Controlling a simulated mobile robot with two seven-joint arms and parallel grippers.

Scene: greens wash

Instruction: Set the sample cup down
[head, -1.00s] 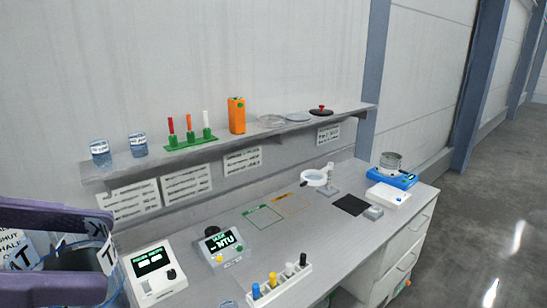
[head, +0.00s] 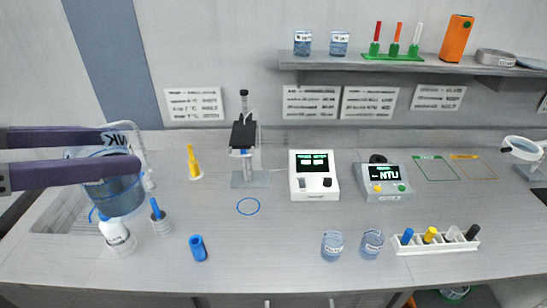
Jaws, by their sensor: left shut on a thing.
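My left gripper (head: 122,152) comes in from the left, its two purple fingers shut on a translucent blue cup (head: 112,197). The cup is upright, with a partly hidden dark-lettered label near its top. It is in front of the sink area at the left, and the fingers cover part of its upper wall. A gap under it cannot be made out. A blue ring mark (head: 248,206) on the bench is empty, to the right of the held cup. Two small labelled cups (head: 332,245) (head: 372,243) stand at the bench front. My right gripper is not in view.
A white bottle (head: 117,237) and a probe in a holder (head: 160,220) stand close by the held cup. A blue cylinder (head: 198,248), yellow cone (head: 194,163), stand device (head: 244,150) and meters (head: 315,175) (head: 384,182) surround the ring.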

